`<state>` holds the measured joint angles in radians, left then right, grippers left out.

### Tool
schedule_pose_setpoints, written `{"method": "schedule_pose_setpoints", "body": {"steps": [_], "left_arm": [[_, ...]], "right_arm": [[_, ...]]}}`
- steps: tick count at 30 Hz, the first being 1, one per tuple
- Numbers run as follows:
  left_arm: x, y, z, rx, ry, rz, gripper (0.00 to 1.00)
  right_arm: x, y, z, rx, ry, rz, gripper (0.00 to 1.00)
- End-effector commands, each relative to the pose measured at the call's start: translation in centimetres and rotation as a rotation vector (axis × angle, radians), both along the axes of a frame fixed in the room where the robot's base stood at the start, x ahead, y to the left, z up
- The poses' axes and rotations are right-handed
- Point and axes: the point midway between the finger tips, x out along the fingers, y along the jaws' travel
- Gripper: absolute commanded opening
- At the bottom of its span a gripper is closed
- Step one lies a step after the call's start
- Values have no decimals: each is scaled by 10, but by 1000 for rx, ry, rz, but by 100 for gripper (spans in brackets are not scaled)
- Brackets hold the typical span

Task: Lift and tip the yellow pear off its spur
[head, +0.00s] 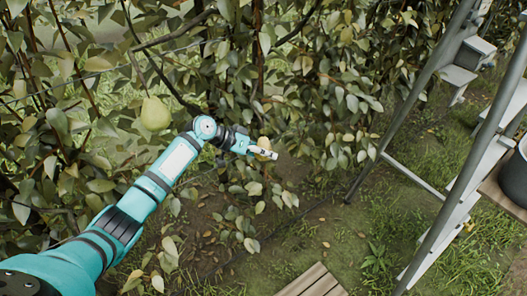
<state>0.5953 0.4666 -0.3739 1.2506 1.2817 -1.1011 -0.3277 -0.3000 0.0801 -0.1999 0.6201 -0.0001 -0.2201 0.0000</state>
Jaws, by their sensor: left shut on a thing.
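My left arm reaches in from the lower left into the foliage. My left gripper (262,151) is shut on a yellow pear (264,143), of which only a small part shows behind the fingers. The pear's stem and spur are hidden by leaves and the gripper. Another pear (155,114), larger in view and yellow-green, hangs from a thin branch to the left of the gripper, apart from it. My right gripper is not in view.
Dense leaves and branches surround the gripper. A metal stepladder (420,85) stands at the right, with a dark bucket (515,175) on a wooden board beside it. A slatted wooden crate (311,283) sits at the bottom middle. Grass and bare soil lie between.

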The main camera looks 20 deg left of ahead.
Motion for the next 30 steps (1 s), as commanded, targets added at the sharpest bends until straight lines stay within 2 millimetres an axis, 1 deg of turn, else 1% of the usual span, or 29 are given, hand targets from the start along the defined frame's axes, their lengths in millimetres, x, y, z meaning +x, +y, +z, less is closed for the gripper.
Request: {"method": "schedule_pose_setpoints", "body": {"steps": [2, 7, 17, 25, 30], "left_arm": [[-1, -1, 5, -9, 32, 1, 18], [-6, -2, 6, -29, 99, 0, 18], [-7, -2, 6, -33, 113, 0, 18], [-12, -4, 13, -65, 223, 1, 18], [-14, -4, 14, -70, 243, 1, 18]], "right_arm": [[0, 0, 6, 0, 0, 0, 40], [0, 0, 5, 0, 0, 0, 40], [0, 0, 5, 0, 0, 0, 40], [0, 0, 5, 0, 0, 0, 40], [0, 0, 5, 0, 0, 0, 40]]}}
